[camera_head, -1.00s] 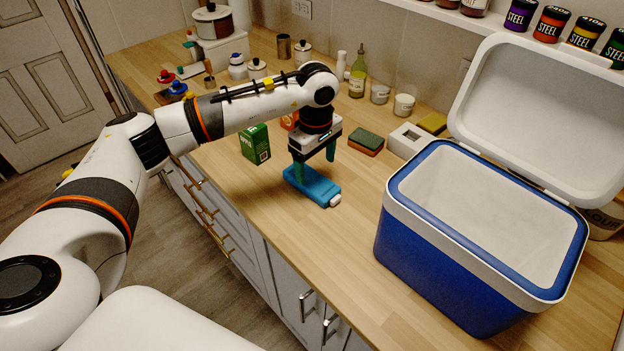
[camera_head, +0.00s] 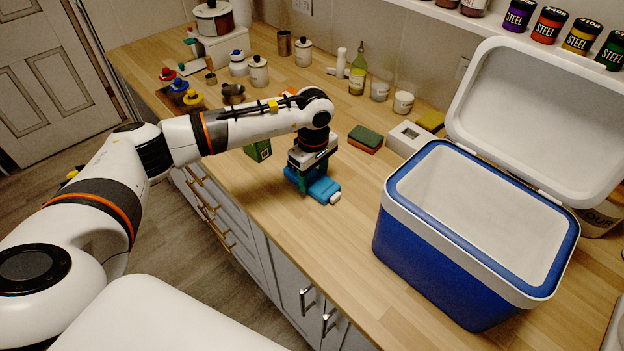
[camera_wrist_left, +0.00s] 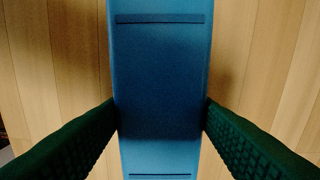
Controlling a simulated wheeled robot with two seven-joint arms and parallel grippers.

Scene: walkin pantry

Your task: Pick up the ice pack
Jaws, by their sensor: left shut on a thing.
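The ice pack (camera_head: 325,190) is a flat blue block with a white cap at its right end. It lies on the wooden counter, left of the cooler. My left gripper (camera_head: 311,182) is down over it, and its fingers hide part of the pack. In the left wrist view the ice pack (camera_wrist_left: 160,80) fills the middle, and the green fingers of my left gripper (camera_wrist_left: 160,118) touch it on both sides. The gripper is shut on the pack. The pack seems still at counter level. My right gripper is out of view.
A blue cooler (camera_head: 440,262) with its white lid open stands on the counter to the right. A sponge (camera_head: 366,139) and a green box (camera_head: 258,151) lie near the gripper. Bottles and jars line the back wall. The counter in front of the cooler's left side is clear.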

